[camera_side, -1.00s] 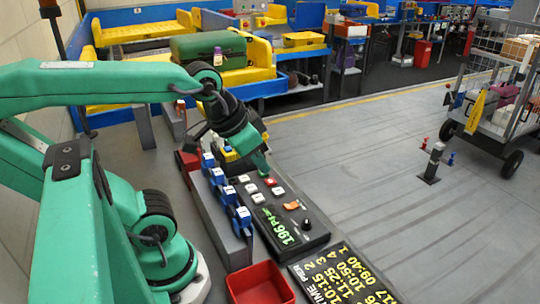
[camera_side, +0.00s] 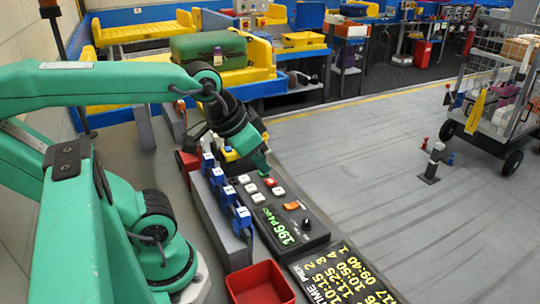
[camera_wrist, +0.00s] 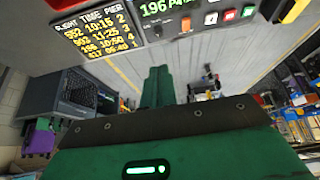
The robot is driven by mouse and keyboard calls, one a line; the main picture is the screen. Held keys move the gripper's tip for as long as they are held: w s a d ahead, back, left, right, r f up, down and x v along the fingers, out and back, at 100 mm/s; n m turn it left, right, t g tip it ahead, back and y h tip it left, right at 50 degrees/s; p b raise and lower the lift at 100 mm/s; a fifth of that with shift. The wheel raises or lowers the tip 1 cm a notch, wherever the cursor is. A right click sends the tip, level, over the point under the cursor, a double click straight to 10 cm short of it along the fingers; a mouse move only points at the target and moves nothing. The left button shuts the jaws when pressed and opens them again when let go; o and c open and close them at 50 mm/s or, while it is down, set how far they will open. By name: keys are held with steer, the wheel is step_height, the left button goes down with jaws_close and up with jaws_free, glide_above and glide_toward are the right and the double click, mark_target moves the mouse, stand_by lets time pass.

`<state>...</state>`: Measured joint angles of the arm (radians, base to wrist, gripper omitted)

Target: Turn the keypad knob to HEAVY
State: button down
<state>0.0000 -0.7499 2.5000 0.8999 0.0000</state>
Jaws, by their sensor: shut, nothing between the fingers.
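The keypad panel (camera_side: 318,236) is a long dark box with a green lit display (camera_side: 279,225), white and red keys and an orange switch (camera_side: 291,206). Its knob (camera_side: 306,224) is small and black, near the panel's right edge. The knob (camera_wrist: 186,23) also shows near the top of the wrist view. Its pointer and any HEAVY mark are too small to read. My gripper (camera_side: 264,172) is shut and empty over the far end of the panel, apart from the knob. In the wrist view the green fingers (camera_wrist: 157,84) are together.
A flight board (camera_side: 345,277) lies just in front of the panel. A red bin (camera_side: 260,283) stands near it. A row of blue blocks (camera_side: 229,195) on a grey rail runs along the panel's left. Open floor lies right, with a wire cart (camera_side: 500,85) beyond.

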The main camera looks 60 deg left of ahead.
steer(key=c, duration=1.3)
jaws_free()
steer(key=shift+w, duration=0.1)
steer(key=shift+o, duration=0.6)
steer(key=shift+w+n, duration=0.2)
steer(key=shift+n, duration=0.1)
steer(key=n+g, duration=0.6)
steer(key=n, duration=1.1)
glide_above(307, 220)
steer(key=shift+f, duration=6.2)
steer(key=shift+f, duration=0.15)
steer(key=shift+f, duration=3.75)
